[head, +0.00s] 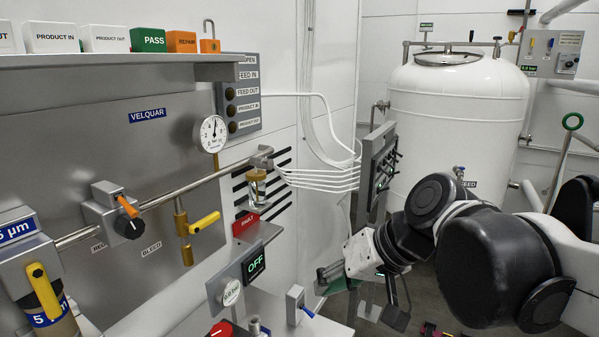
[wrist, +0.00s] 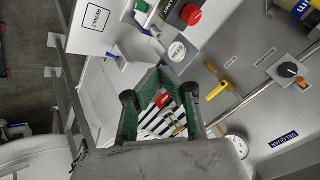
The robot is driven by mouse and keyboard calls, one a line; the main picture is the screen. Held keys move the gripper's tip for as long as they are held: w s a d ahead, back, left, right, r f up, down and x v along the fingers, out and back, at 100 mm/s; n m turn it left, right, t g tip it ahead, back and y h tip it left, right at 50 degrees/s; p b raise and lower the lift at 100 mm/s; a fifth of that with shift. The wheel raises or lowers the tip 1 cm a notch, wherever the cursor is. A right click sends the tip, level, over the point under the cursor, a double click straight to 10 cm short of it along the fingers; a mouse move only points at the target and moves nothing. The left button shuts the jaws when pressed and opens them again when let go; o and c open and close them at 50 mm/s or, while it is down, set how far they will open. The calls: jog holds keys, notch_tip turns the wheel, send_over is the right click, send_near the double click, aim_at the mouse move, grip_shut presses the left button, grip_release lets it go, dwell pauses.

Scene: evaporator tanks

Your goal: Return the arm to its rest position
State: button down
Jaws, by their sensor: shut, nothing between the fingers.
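My gripper (wrist: 157,78) shows in the wrist view with its green fingers drawn together at the tips and nothing held. Behind the fingers in that picture are a slatted vent and a red tag; I cannot tell the distance to them. In the head view my arm (head: 490,260) reaches in from the right, with large dark joints, and bends down and left to the pale wrist. The wrist is low, right of the OFF display box. The fingertips are small and unclear there.
The OFF display box (head: 240,275) and a blue-handled valve (head: 298,305) stick out left of the wrist. A pressure gauge (head: 211,134) and yellow valve handle (head: 205,222) are on the steel panel. A grey wall box (head: 378,160) and white tank (head: 455,105) stand behind my arm.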

jog(key=s+d+f+m+t+h, duration=0.1)
jog(key=s+d+f+h, duration=0.1)
jog(key=d, duration=0.3)
jog(key=s+d+f+t+h, duration=0.1)
jog(key=s+d+f+h, duration=0.1)
jog(key=d, duration=0.3)
jog(key=s+d+f+m+t+h+b, duration=0.1)
jog(key=s+d+f+h, duration=0.1)
jog(key=s+d+f, duration=0.1)
jog(key=d+f, duration=0.1)
jog(key=d, duration=0.1)
jog(key=shift+s+d+m+h, duration=0.15)
jog(key=shift+d+m+h, duration=0.15)
jog(key=shift+h, duration=0.1)
dwell(0.4)
